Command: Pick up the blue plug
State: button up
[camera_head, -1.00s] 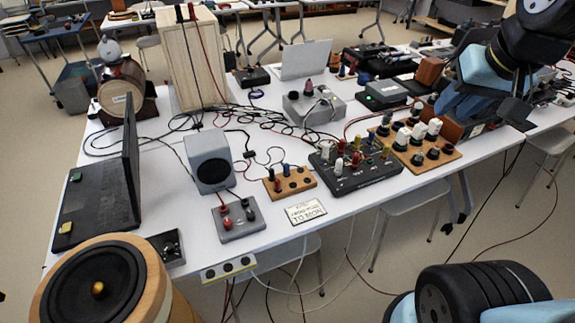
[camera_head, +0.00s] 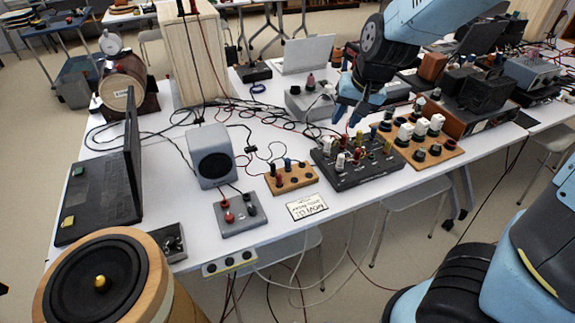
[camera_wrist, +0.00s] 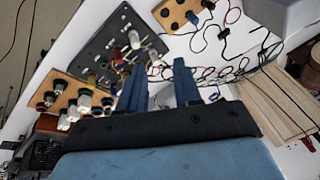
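A blue plug (camera_head: 288,164) stands upright on the small wooden block (camera_head: 302,181) near the table's front edge, in the head view. A red plug (camera_head: 279,180) is close beside it. My gripper (camera_head: 347,118) is above the table, behind the black panel (camera_head: 368,176), to the right of and farther back than the blue plug. In the wrist view my gripper (camera_wrist: 160,66) has its two blue fingers apart with nothing held between them.
The black panel carries several upright plugs and knobs. Right of it is a wooden board (camera_head: 437,155) with white and black knobs. A grey speaker box (camera_head: 205,140) and a grey terminal block (camera_head: 240,222) stand left of the wooden block. Loose cables (camera_head: 262,120) lie behind.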

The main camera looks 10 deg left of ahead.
jog(key=n+t+h, duration=0.1)
jog(key=t+h, duration=0.1)
send_near(288, 160)
jog(key=shift+x, duration=5.25)
grip_shut()
